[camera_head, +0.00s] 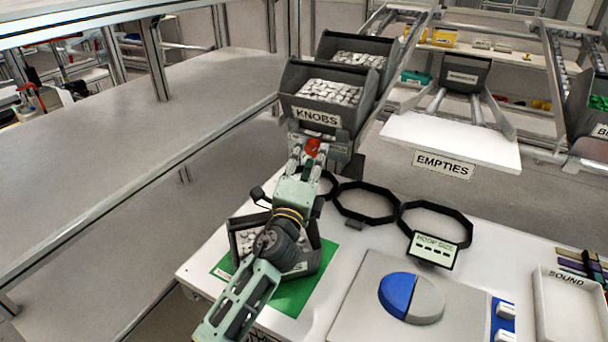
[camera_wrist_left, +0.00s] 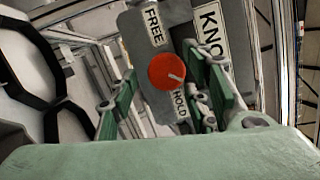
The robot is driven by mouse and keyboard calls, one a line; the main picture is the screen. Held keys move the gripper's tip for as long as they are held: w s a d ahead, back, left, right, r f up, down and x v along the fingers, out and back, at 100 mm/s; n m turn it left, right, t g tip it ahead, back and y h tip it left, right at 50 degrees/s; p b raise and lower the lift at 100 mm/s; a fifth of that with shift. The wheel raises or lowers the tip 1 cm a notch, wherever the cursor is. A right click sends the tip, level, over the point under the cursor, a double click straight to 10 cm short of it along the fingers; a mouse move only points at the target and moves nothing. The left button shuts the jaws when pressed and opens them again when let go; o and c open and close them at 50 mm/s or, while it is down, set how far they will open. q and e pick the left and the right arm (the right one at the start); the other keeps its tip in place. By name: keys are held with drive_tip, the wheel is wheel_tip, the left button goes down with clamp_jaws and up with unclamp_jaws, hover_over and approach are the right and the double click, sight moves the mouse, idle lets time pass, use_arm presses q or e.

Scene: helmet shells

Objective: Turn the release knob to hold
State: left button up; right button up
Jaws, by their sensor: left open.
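The red release knob (camera_head: 313,147) is on a grey panel below the bin marked KNOBS. In the left wrist view the knob (camera_wrist_left: 164,70) is round, with a white pointer line aimed right and slightly down. A FREE label (camera_wrist_left: 153,24) is above it and a HOLD label (camera_wrist_left: 180,106) below it. My left gripper (camera_head: 308,160) is open in front of the knob. In the wrist view its green finger pads stand on either side of the knob; I cannot tell whether they touch it. My right gripper is in neither view.
A parts bin (camera_head: 322,258) stands on a green mat (camera_head: 292,297) beneath my left arm. Black hoops (camera_head: 365,203) lie along the white table's (camera_head: 325,270) back edge. The EMPTIES shelf (camera_head: 450,140) is to the right of the KNOBS bin (camera_head: 322,100). A grey shelf (camera_head: 110,130) is at left.

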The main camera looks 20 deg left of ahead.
use_arm(q)
drive_tip(key=v, duration=1.1)
drive_tip(key=shift+s, duration=0.2)
drive_tip(key=shift+f, duration=0.15)
